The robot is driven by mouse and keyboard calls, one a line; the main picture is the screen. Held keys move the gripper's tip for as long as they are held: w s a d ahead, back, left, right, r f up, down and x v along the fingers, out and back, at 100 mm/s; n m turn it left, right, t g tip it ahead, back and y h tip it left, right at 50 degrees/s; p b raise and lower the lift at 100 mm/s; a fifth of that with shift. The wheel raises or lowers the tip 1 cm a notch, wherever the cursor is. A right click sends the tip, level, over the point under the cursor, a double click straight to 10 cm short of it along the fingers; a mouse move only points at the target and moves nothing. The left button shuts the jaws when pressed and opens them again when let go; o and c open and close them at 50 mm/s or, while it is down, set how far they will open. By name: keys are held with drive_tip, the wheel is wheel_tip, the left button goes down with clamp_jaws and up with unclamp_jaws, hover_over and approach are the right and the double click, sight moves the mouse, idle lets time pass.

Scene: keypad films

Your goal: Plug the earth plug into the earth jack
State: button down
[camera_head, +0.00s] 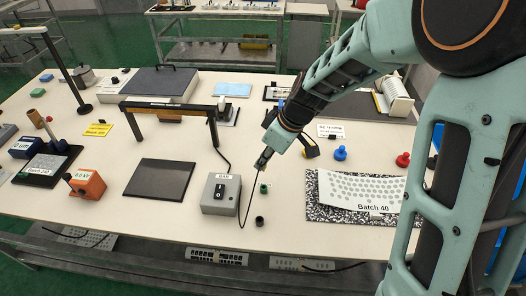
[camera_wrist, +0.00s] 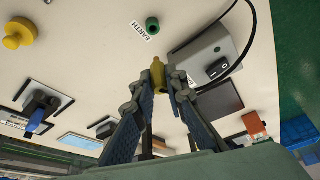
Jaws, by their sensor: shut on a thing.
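My gripper (camera_wrist: 160,92) is shut on the earth plug (camera_wrist: 158,74), a small yellow cylinder that sticks out between the fingertips. The earth jack (camera_wrist: 152,25) is a short green cylinder beside a printed EARTH label (camera_wrist: 139,31) in the wrist view. In the head view the green jack (camera_head: 263,188) stands on the table just below my gripper (camera_head: 262,164). The plug is apart from the jack. The plug is mostly hidden by the fingers in the head view.
A grey switch box (camera_head: 220,194) with a black cable stands left of the jack. A black cylinder (camera_head: 259,221) stands in front of the jack. A speckled board (camera_head: 330,208) with a Batch 40 sheet lies to the right.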

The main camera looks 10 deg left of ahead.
drive_tip(key=shift+s+f+b, duration=0.1)
drive_tip(key=shift+f+b, duration=0.05)
drive_tip(key=shift+b, duration=0.3)
wheel_tip(320, 180, down, 6)
drive_tip(key=b, duration=0.5)
drive_tip(key=shift+r+b, duration=0.2)
drive_tip(key=shift+b, duration=0.65)
idle(1.8)
drive_tip(key=shift+f+b, duration=1.5)
drive_tip(key=shift+b, duration=0.05)
drive_tip(key=c, duration=1.9)
unclamp_jaws()
drive_tip(key=v, duration=1.2)
drive_tip(key=shift+s+r, duration=0.1)
